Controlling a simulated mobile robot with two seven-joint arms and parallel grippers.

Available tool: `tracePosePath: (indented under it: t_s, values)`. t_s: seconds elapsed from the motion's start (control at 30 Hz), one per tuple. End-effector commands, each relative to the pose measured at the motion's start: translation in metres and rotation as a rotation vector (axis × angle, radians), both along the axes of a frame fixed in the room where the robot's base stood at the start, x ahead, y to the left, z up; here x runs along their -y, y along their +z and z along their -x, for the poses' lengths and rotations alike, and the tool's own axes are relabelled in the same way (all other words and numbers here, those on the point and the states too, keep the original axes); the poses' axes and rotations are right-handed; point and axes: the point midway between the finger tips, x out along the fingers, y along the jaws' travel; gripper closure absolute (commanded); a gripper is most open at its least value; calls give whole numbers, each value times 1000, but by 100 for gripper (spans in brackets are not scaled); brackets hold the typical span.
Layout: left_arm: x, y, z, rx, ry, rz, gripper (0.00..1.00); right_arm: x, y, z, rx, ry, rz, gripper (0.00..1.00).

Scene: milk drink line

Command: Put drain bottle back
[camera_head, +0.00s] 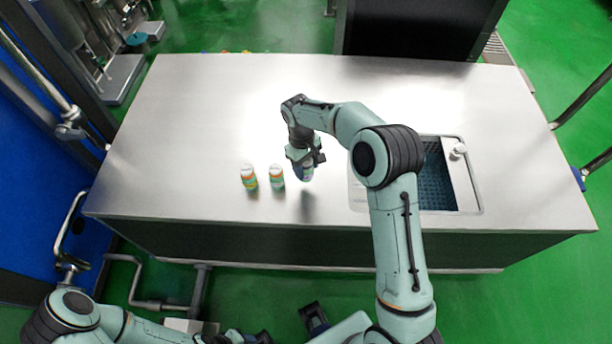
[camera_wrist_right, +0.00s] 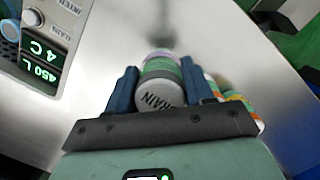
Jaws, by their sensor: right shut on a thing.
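My right gripper (camera_head: 306,160) is over the steel table, shut on the drain bottle (camera_head: 308,173). In the right wrist view, the bottle's pale cap reads "DRAIN" (camera_wrist_right: 160,93), and it sits between the two blue fingers of the right gripper (camera_wrist_right: 158,88). In the head view the gripper partly hides the bottle; I cannot tell whether its base touches the table. Two other bottles stand upright to its left: a near one (camera_head: 276,178) and a farther-left one (camera_head: 249,178), both with orange and green bands. My left gripper (camera_head: 245,338) is at the bottom edge, partly cut off.
The steel table (camera_head: 200,110) is bare at the left and back. A recessed basin with a blue mesh floor (camera_head: 433,180) and white rim lies at the right, behind my right arm. A panel with a lit display (camera_wrist_right: 40,62) shows in the right wrist view.

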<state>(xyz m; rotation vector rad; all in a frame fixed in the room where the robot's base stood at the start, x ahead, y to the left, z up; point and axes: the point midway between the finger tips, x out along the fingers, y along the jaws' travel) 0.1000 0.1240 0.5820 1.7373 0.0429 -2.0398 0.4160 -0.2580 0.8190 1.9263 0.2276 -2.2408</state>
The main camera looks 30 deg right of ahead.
Motion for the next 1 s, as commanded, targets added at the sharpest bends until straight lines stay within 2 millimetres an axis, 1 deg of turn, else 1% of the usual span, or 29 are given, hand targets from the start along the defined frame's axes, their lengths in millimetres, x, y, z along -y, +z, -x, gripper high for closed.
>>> tracePosePath:
  t_s: [0.03, 0.17, 0.27, 0.4, 0.47, 0.73, 0.87, 0.9, 0.93, 0.97, 1.0]
  values:
    - [0, 0, 0, 0, 0, 0, 57, 0, -5, 0, 0, 0, 0, 88]
    - [0, -1, 0, 0, 0, 0, 57, 0, -13, 0, 0, 0, 0, 88]
    - [0, -1, 0, 0, 0, 0, 57, 0, -23, 0, 0, 1, 0, 88]
    - [0, -2, 1, 0, 0, 0, 57, 0, -45, 0, -2, 1, -1, 88]
    - [0, -2, 1, -1, 0, 0, 57, 0, -52, 0, -1, 0, -1, 88]
    - [0, -2, 1, 0, 0, 0, 57, 0, -53, -1, 2, 0, 0, 88]
    - [0, -5, 2, -2, 0, -1, 57, 0, -57, 0, 1, 0, 0, 88]
    - [0, -4, 1, -2, 0, -1, 57, 0, -56, 0, 1, 0, 0, 35]
    - [0, -4, 1, -2, 0, -1, 57, 0, -56, 0, 1, 0, 0, 26]
    - [0, -4, 1, -1, 1, 0, 57, 0, -56, 0, 1, 0, 0, 23]
    - [0, -4, 1, -1, 0, 0, 57, 0, -56, 0, 1, 0, 0, 23]
